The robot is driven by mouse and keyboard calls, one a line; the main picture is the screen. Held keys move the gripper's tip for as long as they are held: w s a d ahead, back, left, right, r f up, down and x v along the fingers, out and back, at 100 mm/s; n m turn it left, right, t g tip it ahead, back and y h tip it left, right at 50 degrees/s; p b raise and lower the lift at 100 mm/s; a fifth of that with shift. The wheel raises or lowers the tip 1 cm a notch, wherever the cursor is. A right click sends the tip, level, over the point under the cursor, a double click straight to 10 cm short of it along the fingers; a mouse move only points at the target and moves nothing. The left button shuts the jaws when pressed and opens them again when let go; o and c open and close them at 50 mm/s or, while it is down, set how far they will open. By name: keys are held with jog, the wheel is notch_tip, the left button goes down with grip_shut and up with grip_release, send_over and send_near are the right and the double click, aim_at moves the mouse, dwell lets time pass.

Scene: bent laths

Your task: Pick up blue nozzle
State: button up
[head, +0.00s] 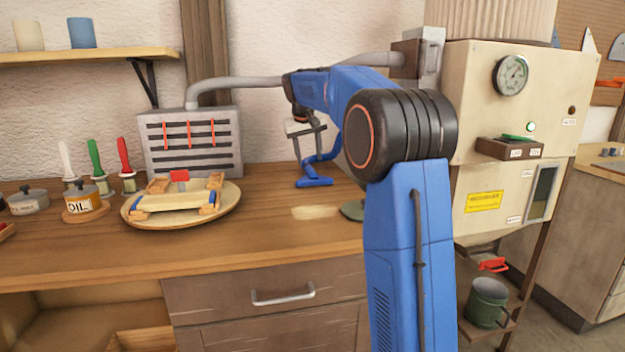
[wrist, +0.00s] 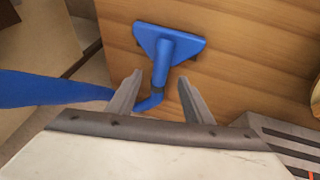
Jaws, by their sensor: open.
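The blue nozzle (head: 314,182) rests on the wooden worktop near the wall, with its flat wide foot down and a bent blue tube rising from it. In the wrist view the nozzle (wrist: 168,46) lies beyond my fingertips, its wide foot farthest from me. My gripper (head: 306,157) is open and points down above the nozzle. In the wrist view the blue tube shows between the two fingers of my gripper (wrist: 160,80); I cannot tell how far below them it is. The fingers hold nothing.
A slotted grey box (head: 190,143) with a grey pipe stands left of the nozzle. A round wooden tray (head: 228,206) with laths is at its front left. A cream machine cabinet (head: 520,130) stands to the right. Bare worktop lies in front.

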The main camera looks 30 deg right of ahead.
aim_at(310, 168)
jog(key=shift+x, duration=3.4)
jog(key=shift+w+r, duration=0.1)
grip_shut()
